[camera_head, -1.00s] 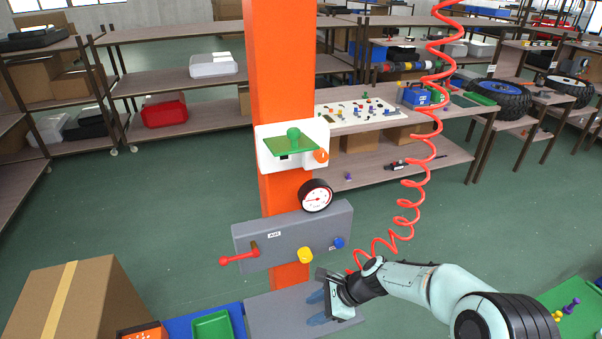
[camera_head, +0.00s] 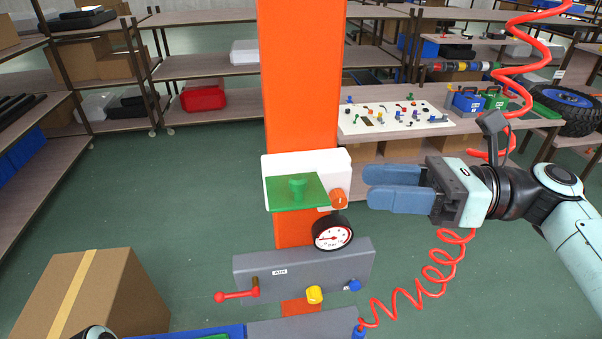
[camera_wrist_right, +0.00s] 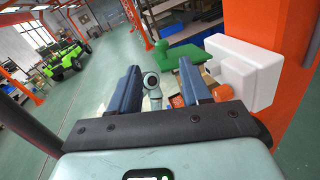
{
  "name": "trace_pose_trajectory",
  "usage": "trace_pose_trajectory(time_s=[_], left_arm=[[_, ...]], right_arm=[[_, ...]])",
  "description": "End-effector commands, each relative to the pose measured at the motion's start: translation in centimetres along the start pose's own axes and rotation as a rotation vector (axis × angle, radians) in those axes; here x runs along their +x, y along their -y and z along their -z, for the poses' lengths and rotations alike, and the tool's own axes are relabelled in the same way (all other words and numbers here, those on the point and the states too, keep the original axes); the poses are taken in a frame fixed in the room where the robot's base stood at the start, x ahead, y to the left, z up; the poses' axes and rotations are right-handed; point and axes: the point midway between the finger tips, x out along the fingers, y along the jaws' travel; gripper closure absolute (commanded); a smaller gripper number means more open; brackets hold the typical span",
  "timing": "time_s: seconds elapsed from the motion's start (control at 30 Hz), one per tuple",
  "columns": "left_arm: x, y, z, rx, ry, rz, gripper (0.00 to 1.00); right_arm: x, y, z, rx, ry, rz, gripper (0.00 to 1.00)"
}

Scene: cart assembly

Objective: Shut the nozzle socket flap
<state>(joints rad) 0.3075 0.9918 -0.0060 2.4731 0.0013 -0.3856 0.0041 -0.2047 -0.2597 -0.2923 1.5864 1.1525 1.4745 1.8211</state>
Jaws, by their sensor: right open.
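The nozzle socket is a white box (camera_head: 340,163) on an orange post. Its green flap (camera_head: 280,198) stands out from the front, roughly level, with a green knob (camera_head: 297,186) on top. The flap also shows in the right wrist view (camera_wrist_right: 186,54), beyond the fingers and beside the white box (camera_wrist_right: 247,70). My right gripper (camera_head: 371,187) is open and empty, its blue fingers pointing left, just right of the box and its orange knob (camera_head: 339,197), apart from the flap. The socket opening is hidden under the flap. My left gripper is not in view.
The orange post (camera_head: 303,80) rises behind the socket. Below are a round gauge (camera_head: 333,233) and a grey panel (camera_head: 320,265) with a red lever (camera_head: 236,295), a yellow knob (camera_head: 314,294) and a blue knob (camera_head: 354,285). A red coiled hose (camera_head: 440,270) hangs beneath my right arm.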

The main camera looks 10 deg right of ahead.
Motion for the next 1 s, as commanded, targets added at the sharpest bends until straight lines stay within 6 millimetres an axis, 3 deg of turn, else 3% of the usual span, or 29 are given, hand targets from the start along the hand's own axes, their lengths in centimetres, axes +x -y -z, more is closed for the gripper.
trace_pose_trajectory(time_s=[0.3,0.5,0.7,0.97,1.0], left_arm=[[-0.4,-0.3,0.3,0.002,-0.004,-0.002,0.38],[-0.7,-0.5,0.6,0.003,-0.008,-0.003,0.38],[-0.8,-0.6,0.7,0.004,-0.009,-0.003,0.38],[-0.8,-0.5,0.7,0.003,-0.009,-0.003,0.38],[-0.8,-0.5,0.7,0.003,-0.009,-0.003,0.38]], right_arm=[[6.9,0.0,0.0,0.0,-0.003,-0.003,0.53],[9.9,0.1,0.0,0.0,-0.003,-0.001,0.53],[11.2,0.1,0.1,0.0,-0.002,0.001,0.53],[11.3,0.1,0.1,0.0,-0.002,0.002,0.53],[11.2,0.1,0.1,0.0,-0.002,0.002,0.62]])
